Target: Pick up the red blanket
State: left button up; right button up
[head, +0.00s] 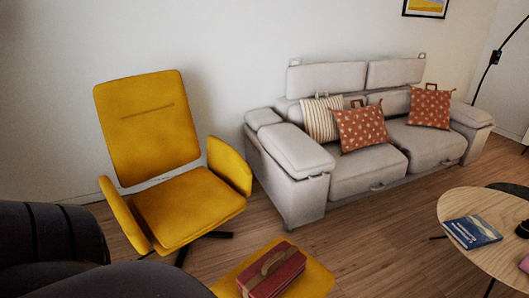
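A folded red blanket (287,276) with a brown strap-like handle on top lies on a yellow footstool (318,279) at the bottom middle of the head view. The near end of the footstool is cut off by the frame edge. Dark links of my own arm fill the lower left corner, to the left of the blanket and apart from it in the picture. Neither of my grippers shows.
A yellow swivel armchair (155,130) stands behind the footstool. A light grey sofa (292,165) with patterned cushions (363,127) is against the wall. A round wooden table (485,204) with a blue book (472,232) is at right. Wooden floor (385,235) lies open between footstool and table.

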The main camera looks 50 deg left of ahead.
aim_at(276, 270)
jog(key=k+j, duration=0.1)
jog(key=j, duration=0.65)
jog(key=k+j, duration=0.1)
jog(key=j, duration=0.6)
jog(key=k+j, duration=0.1)
jog(key=j, duration=1.4)
jog(key=k+j, duration=0.15)
jog(key=j, duration=0.6)
